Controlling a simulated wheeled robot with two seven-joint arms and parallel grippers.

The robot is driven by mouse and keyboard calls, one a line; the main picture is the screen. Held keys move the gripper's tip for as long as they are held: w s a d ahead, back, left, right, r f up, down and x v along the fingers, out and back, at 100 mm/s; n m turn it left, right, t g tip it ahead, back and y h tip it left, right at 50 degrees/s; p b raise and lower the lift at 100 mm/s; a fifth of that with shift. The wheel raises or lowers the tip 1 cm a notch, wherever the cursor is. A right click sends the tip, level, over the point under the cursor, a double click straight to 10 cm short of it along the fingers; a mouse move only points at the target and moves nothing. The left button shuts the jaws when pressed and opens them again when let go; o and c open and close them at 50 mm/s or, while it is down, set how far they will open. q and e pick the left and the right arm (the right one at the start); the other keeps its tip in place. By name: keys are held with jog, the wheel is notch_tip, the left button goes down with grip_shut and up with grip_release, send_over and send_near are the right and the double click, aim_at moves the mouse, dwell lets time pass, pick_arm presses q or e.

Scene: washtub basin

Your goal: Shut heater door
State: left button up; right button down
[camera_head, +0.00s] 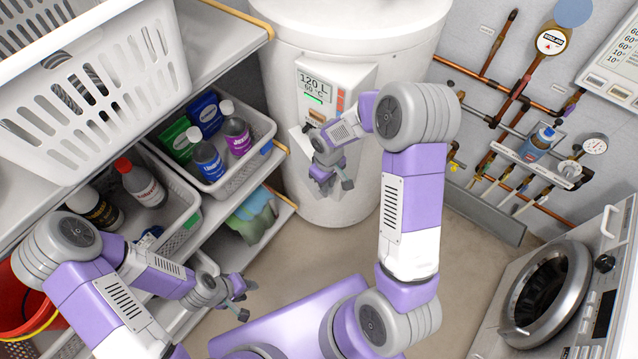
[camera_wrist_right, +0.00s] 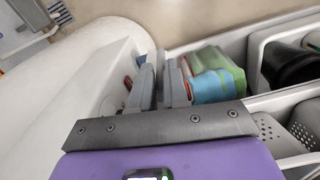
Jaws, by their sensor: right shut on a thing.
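The heater (camera_head: 290,60) is a large white cylinder at the back centre, with a control box on its front showing a lit display. Its small white door (camera_head: 299,139) stands out from the front below the box, partly hidden by my right gripper. My right gripper (camera_head: 335,184) is at this door, its fingers shut at the door's edge. In the right wrist view the fingers (camera_wrist_right: 160,85) lie against the pale panel of the door (camera_wrist_right: 85,85); the exact contact is hard to see. My left gripper (camera_head: 246,300) is open and empty at the lower left, away from the heater.
A shelf with a white laundry basket (camera_head: 90,95), bins of bottles (camera_head: 235,133) and folded cloths (camera_head: 252,215) stands left of the heater. Pipes and gauges (camera_head: 551,42) line the right wall. A washing machine (camera_head: 545,290) stands lower right. Floor in front of the heater is clear.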

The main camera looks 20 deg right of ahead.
jog(key=shift+w+d+p, duration=0.15)
jog(key=shift+w+d, duration=0.1)
jog(key=shift+d, duration=0.95)
jog(key=shift+w+d+p, duration=0.15)
jog(key=shift+w+d, duration=0.05)
jog(key=shift+d, duration=0.95)
jog(key=c, duration=1.2)
grip_release()
jog(key=shift+o, duration=0.2)
jog(key=shift+s, duration=0.1)
notch_tip(320, 180, up, 8)
jog(key=p, duration=0.1)
jog(key=shift+f+p, duration=0.15)
jog(key=shift+p, duration=0.2)
